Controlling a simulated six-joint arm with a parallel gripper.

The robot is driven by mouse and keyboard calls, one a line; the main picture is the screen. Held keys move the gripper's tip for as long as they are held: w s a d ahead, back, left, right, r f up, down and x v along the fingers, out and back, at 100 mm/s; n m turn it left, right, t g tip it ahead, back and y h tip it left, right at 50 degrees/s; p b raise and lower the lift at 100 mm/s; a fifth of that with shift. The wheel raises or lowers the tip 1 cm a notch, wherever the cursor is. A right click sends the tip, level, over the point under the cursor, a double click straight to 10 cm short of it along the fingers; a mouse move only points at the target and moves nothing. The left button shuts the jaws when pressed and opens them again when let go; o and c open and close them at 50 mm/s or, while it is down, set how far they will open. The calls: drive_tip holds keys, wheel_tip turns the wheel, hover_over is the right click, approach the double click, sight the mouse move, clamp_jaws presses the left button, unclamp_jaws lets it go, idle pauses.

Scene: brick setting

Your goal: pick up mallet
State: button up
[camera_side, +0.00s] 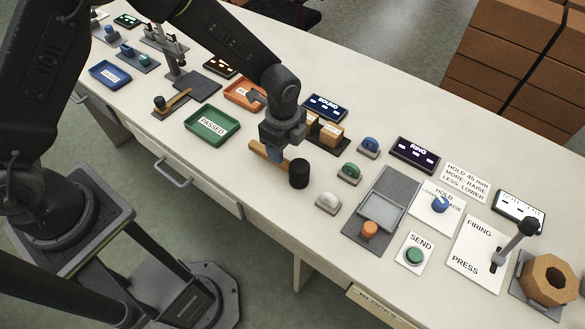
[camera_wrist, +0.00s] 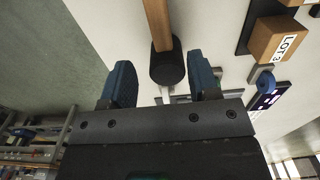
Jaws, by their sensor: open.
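The mallet has a light wooden handle (camera_side: 259,150) and a black cylindrical head (camera_side: 299,174), and lies on the white bench near its front edge. My gripper (camera_side: 276,156) is low over the mallet, its blue fingers near the handle close to the head. In the wrist view, the handle (camera_wrist: 158,24) runs down from the top edge to the head (camera_wrist: 166,66). The head shows between the two open fingers of my gripper (camera_wrist: 162,82), with a gap on each side. Nothing is held. The part of the handle behind the fingers is hidden in the side view.
Small brown LOT blocks (camera_side: 331,134) stand just behind my gripper. A green PASSED tray (camera_side: 212,126) is to the left, an orange tray (camera_side: 243,93) behind. A white button (camera_side: 328,201) and a green one (camera_side: 350,172) are right of the mallet head. A grey plate (camera_side: 393,187) lies farther right.

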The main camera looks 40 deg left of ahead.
sight(286, 162)
drive_tip(key=shift+w+d+f, duration=0.1)
drive_tip(key=shift+f, duration=3.15)
clamp_jaws()
